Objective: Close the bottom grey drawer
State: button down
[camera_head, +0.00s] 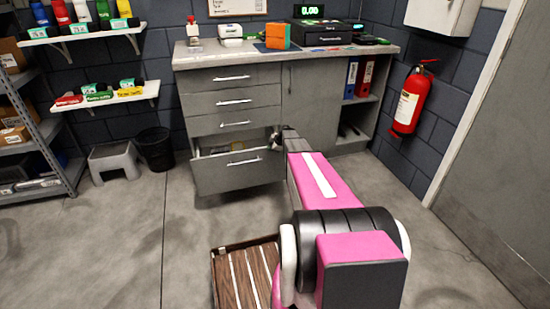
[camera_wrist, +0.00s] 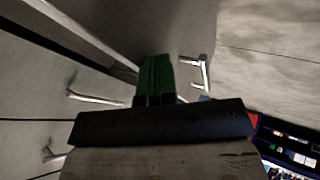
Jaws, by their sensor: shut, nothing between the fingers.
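The bottom grey drawer (camera_head: 238,172) of the grey cabinet stands pulled out, with some items visible inside. It has a silver bar handle (camera_head: 245,162). My gripper (camera_head: 275,141) is at the drawer's upper right corner in the head view, partly hidden by my pink arm. In the wrist view my gripper's green fingers (camera_wrist: 155,78) are together and empty, in front of the drawer front (camera_wrist: 178,30) and beside its handle (camera_wrist: 205,72). I cannot tell whether the fingers touch the drawer front.
The drawers above (camera_head: 235,100) are shut. A black bin (camera_head: 155,150) and a grey step stool (camera_head: 114,160) stand left of the cabinet. A wooden slatted crate (camera_head: 245,278) is near my base. A red fire extinguisher (camera_head: 410,100) hangs at right. The floor before the drawer is clear.

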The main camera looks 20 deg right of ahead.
jog(key=w, duration=1.8)
jog(key=shift+w, duration=0.35)
jog(key=shift+s, duration=0.1)
